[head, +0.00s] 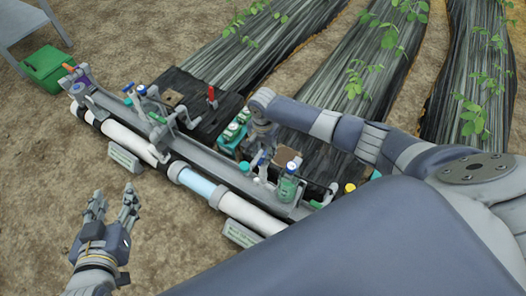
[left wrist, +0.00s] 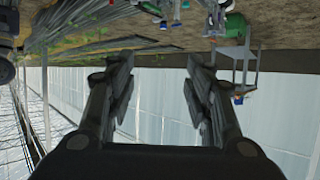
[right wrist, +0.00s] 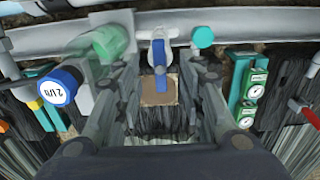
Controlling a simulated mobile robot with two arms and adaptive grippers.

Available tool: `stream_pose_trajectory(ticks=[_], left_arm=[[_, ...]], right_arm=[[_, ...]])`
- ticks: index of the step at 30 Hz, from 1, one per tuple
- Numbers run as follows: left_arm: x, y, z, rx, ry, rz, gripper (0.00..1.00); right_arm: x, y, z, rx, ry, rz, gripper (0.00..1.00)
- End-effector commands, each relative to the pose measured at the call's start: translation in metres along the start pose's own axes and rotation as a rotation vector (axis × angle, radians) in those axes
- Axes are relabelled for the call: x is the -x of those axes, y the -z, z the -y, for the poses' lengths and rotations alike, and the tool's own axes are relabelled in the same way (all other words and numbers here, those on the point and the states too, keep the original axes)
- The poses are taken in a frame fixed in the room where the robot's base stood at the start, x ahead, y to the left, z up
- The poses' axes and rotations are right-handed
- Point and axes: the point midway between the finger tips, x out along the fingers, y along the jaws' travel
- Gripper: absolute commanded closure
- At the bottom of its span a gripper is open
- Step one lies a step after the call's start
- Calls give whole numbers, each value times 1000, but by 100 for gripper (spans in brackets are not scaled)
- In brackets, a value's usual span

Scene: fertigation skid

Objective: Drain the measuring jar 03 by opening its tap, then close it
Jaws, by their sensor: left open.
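A clear green jar with a blue cap (head: 288,187) stands on the skid rail. In the right wrist view the cap (right wrist: 58,86) is at left, beside the blurred green jar (right wrist: 110,42). I cannot read any number 03. A tap with a blue handle (right wrist: 160,62) lies beside the jar, its handle pointing towards my wrist. My right gripper (right wrist: 163,72) is open, with one finger on each side of the handle and visible gaps. In the head view it is partly hidden behind the skid parts. My left gripper (head: 114,198) is open and empty above bare soil.
A white pipe (head: 125,133) and signs (head: 124,157) run along the skid's near side. A green box (head: 47,68) is at far left. Soil around the left gripper is clear.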

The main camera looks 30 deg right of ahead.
Motion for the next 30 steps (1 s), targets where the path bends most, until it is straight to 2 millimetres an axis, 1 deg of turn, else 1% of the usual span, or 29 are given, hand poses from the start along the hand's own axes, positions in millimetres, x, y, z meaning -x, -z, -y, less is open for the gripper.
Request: stream_pose_trajectory(ticks=[2,6,15,30], left_arm=[[-1,2,0,0,-1,-12,52],[-2,15,-2,0,-4,-76,52],[-3,39,-5,0,-11,-190,52],[3,76,-10,3,-23,-380,52]], right_arm=[[-3,0,0,-1,0,1,63],[-10,-1,0,-1,0,1,63],[-24,0,0,0,-1,0,63],[-43,-1,0,-1,-1,1,63]])
